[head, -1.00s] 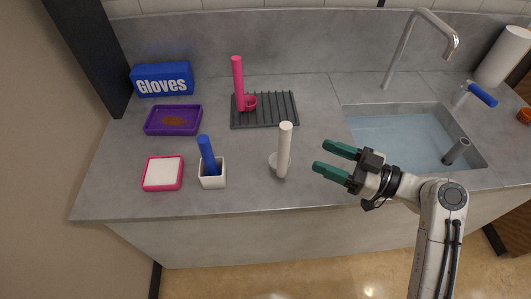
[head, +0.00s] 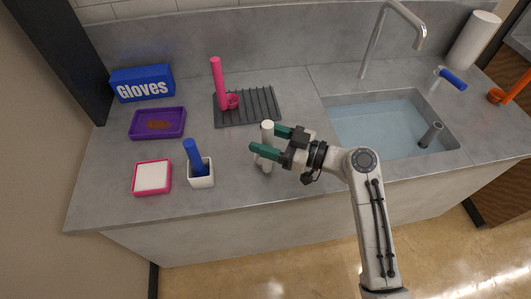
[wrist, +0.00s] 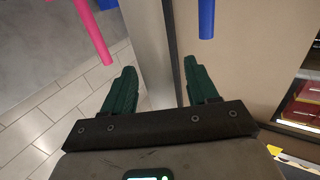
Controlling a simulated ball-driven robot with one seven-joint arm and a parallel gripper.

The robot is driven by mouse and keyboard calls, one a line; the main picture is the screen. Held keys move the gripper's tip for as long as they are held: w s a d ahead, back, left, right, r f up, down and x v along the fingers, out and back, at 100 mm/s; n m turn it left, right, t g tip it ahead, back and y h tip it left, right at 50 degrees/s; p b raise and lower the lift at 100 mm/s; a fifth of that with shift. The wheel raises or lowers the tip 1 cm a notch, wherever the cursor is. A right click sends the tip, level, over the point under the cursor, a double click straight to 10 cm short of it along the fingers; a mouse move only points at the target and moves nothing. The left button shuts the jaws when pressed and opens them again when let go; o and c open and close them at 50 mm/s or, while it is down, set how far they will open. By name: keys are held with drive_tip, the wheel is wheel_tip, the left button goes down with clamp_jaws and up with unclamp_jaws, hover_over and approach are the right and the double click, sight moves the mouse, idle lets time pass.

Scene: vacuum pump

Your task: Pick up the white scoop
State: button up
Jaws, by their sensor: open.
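The white scoop (head: 267,129) stands upright near the counter's front edge in the head view. My gripper (head: 264,139) reaches in from the right with green fingers, open. The near finger crosses in front of the scoop's handle and the far finger lies behind it, so the handle appears between the fingertips. The scoop's bowl is partly hidden by the near finger. In the wrist view my gripper (wrist: 160,66) has its fingers spread apart.
A blue scoop stands in a white cup (head: 202,181) left of the white scoop. A pink scoop (head: 218,83) stands on a dark rack (head: 260,107) behind. A pink-rimmed box (head: 152,177), purple tray (head: 157,122) and gloves box (head: 142,83) lie left. The sink (head: 395,125) is right.

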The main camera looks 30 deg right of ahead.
clamp_jaws()
idle(0.5)
